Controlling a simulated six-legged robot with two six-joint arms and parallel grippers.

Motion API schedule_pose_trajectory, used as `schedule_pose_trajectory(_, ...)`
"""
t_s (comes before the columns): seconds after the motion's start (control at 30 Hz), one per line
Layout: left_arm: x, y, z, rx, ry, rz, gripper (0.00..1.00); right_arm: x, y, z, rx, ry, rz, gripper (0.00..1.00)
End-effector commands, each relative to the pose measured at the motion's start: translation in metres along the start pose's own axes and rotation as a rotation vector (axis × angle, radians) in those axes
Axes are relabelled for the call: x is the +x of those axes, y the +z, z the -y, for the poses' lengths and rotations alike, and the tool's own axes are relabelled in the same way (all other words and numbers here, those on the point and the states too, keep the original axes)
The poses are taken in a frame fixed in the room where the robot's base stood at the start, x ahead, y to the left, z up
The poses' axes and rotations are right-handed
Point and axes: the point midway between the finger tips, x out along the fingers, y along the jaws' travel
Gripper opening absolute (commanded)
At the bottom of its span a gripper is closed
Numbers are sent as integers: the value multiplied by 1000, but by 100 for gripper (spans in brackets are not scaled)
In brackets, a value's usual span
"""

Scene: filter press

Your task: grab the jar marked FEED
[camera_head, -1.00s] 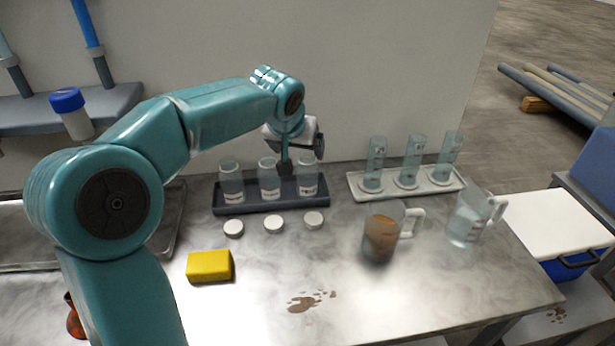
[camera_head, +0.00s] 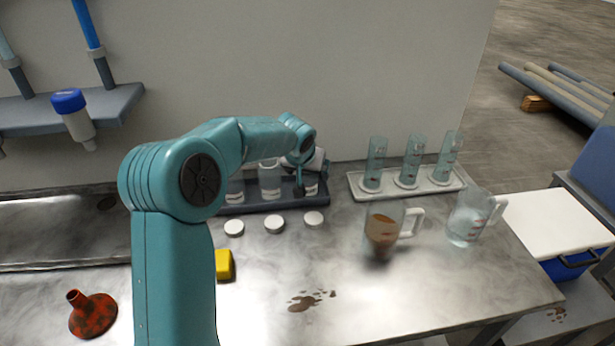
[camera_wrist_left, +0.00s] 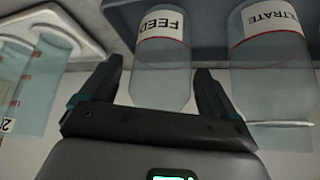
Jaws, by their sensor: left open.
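The FEED jar (camera_wrist_left: 162,75) is clear glass with a white label and shows upside down in the left wrist view. It is the rightmost jar (camera_head: 312,187) in the dark rack (camera_head: 246,206) in the head view, partly hidden by my gripper. My left gripper (camera_wrist_left: 158,72) is open, with one finger on each side of the FEED jar in the wrist picture; I cannot tell whether they touch it. In the head view the left gripper (camera_head: 299,188) is at that jar. My right gripper is not in view.
A jar whose label ends in LTRATE (camera_wrist_left: 270,60) stands close beside it. Three white lids (camera_head: 274,224) lie in front of the rack. A cylinder tray (camera_head: 440,188), a brown-filled jug (camera_head: 381,232) and a clear jug (camera_head: 466,218) stand to the right. A yellow block (camera_head: 224,265) is partly hidden.

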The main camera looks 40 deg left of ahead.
Motion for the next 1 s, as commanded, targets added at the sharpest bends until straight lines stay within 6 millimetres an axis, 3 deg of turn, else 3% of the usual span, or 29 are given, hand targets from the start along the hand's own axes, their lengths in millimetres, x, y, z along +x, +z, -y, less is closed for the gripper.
schedule_pose_trajectory(0.07,0,0,0,0,0,0,90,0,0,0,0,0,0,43)
schedule_pose_trajectory(0.1,0,0,0,0,0,0,83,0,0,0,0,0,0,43)
schedule_pose_trajectory(0.2,0,0,0,0,0,0,51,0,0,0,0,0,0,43)
schedule_pose_trajectory(0.27,0,0,0,0,0,1,34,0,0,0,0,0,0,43)
schedule_pose_trajectory(0.67,-6,-4,0,0,0,0,34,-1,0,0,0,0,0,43)
schedule_pose_trajectory(0.87,-32,-20,0,-1,1,-4,34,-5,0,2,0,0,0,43)
schedule_pose_trajectory(1.0,-62,-40,0,-2,1,-5,34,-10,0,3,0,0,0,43)
